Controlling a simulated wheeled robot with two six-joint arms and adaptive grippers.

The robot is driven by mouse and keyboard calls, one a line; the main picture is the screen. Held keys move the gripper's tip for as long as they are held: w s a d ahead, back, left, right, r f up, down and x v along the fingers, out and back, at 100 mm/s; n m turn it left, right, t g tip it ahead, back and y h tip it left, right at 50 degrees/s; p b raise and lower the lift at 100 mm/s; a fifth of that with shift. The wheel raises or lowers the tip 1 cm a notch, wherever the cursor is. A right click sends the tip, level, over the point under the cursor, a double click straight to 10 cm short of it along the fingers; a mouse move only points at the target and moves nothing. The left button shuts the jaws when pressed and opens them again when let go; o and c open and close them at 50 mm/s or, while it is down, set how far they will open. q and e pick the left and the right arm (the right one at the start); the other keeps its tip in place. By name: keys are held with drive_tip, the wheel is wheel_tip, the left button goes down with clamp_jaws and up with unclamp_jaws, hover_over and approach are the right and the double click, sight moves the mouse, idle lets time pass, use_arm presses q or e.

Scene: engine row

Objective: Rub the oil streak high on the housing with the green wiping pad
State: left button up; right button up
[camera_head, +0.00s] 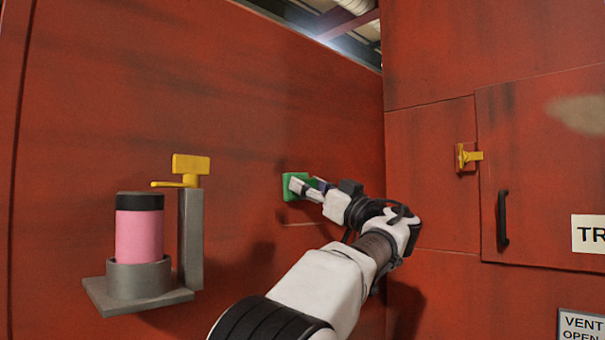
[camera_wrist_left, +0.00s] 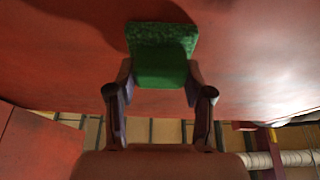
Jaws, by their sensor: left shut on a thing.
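The green wiping pad (camera_head: 292,187) is held by my left gripper (camera_head: 309,187) in front of the red housing wall (camera_head: 110,100). In the left wrist view the two fingers (camera_wrist_left: 160,88) pinch the pad's smooth green block (camera_wrist_left: 160,72), with its rough face (camera_wrist_left: 162,38) toward the red surface. A shadow lies around the pad there; I cannot tell whether it touches the wall. The wall has several faint dark smears, and I cannot pick out the oil streak for sure. My right gripper is not in view.
A grey bracket (camera_head: 190,240) with a yellow lever (camera_head: 190,165) holds a pink, black-capped canister (camera_head: 139,235) at left. At right, a red panel has a yellow latch (camera_head: 467,157), a black handle (camera_head: 502,220) and a pale smudge (camera_head: 578,114). Signs sit at lower right.

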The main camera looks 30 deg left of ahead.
use_arm(q)
drive_tip(key=shift+w+d+r+p, duration=0.1)
drive_tip(key=shift+w+d+p, duration=0.2)
drive_tip(key=shift+w+p, duration=0.55)
drive_tip(key=shift+r+p, duration=1.15)
drive_tip(key=shift+r, duration=0.2)
drive_tip(key=s+b, duration=0.1)
drive_tip(key=b, duration=0.1)
drive_tip(key=s+b, duration=0.1)
drive_tip(key=b, duration=0.1)
drive_tip(key=s+a+b, duration=0.1)
drive_tip(key=b, duration=0.1)
drive_tip(key=shift+f, duration=0.35)
drive_tip(key=shift+s+a+b, duration=0.15)
drive_tip(key=shift+s+b, duration=0.1)
drive_tip(key=shift+b, duration=0.2)
drive_tip(key=shift+s+a+r, duration=0.1)
drive_tip(key=shift+s+r, duration=0.15)
drive_tip(key=s+b, duration=0.1)
drive_tip(key=b, duration=0.1)
drive_tip(key=s+a+b, duration=0.1)
drive_tip(key=s+b, duration=0.1)
drive_tip(key=b, duration=0.1)
drive_tip(key=shift+s+f, duration=0.15)
drive_tip(key=shift+f, duration=0.05)
drive_tip(key=shift+s+a+b, duration=0.1)
drive_tip(key=shift+s+b, duration=0.05)
drive_tip(key=shift+b, duration=0.25)
drive_tip(key=shift+s+r, duration=0.1)
drive_tip(key=shift+r, duration=0.1)
